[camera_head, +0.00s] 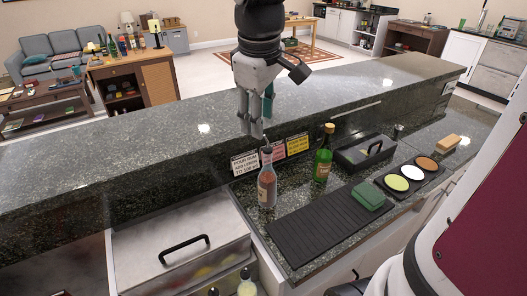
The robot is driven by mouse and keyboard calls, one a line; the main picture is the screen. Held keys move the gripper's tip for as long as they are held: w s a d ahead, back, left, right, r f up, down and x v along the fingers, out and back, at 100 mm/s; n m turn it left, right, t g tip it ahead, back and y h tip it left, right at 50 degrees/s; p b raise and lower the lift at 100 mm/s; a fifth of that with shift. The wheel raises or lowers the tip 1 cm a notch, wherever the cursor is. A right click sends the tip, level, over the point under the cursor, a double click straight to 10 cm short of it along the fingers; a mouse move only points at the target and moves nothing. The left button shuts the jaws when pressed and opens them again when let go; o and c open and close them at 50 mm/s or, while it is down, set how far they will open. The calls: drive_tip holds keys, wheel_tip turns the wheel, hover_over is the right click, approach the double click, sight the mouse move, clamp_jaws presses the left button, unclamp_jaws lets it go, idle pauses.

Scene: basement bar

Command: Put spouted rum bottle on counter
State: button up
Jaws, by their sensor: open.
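My gripper (257,130) points down just above and slightly left of the bottle's spout. Its fingers are open with nothing seen between them. I cannot tell whether a fingertip touches the spout. The raised dark stone counter ledge (150,135) runs behind the bottle.
A green bottle (323,155) stands to the right, near a black caddy (364,153), a green sponge-like block (368,195) and a tray of coloured rounds (412,172). A steel lidded bin (180,250) lies left. The raised ledge's top is clear.

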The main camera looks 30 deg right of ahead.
drive_tip(key=s+a+m+t, duration=0.1)
drive_tip(key=s+a+m, duration=0.1)
drive_tip(key=s, duration=0.5)
drive_tip(key=s+a+m+t+y, duration=0.1)
drive_tip(key=s+a+m+t, duration=0.1)
drive_tip(key=s, duration=0.5)
drive_tip(key=shift+a+r+m+t, duration=0.3)
drive_tip(key=shift+a+m, duration=0.45)
drive_tip(key=shift+m, duration=0.15)
drive_tip(key=shift+s, duration=0.1)
